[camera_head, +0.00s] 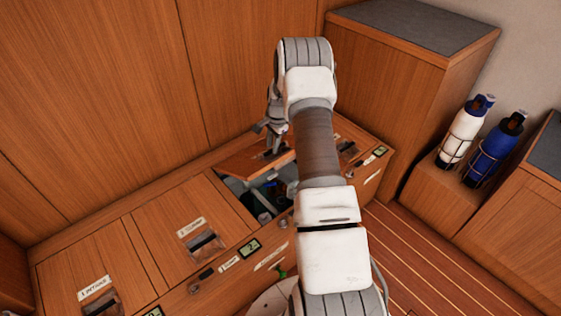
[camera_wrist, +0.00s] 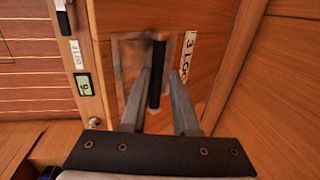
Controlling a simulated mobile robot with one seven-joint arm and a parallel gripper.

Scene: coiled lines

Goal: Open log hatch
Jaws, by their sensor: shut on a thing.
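The log hatch (camera_head: 234,163) is a wooden lid, tilted up off the bench in the head view. A compartment with dark items (camera_head: 268,197) shows below it. In the wrist view the lid (camera_wrist: 214,35) fills the upper middle and carries a label (camera_wrist: 189,55) starting "3 LO". Its dark bar handle (camera_wrist: 157,72) stands over a clear recessed plate. My gripper (camera_wrist: 160,76) has its two grey fingers on either side of this handle, shut on it. In the head view my gripper (camera_head: 268,138) is at the raised lid, partly hidden by my arm.
Two more closed hatches, numbered 2 (camera_head: 171,215) and 1 (camera_head: 75,262), lie to the left on the bench. A tall cabinet (camera_head: 395,90) stands right of the opening. White and blue bottles (camera_head: 462,134) stand in racks further right. The striped floor (camera_head: 440,258) is clear.

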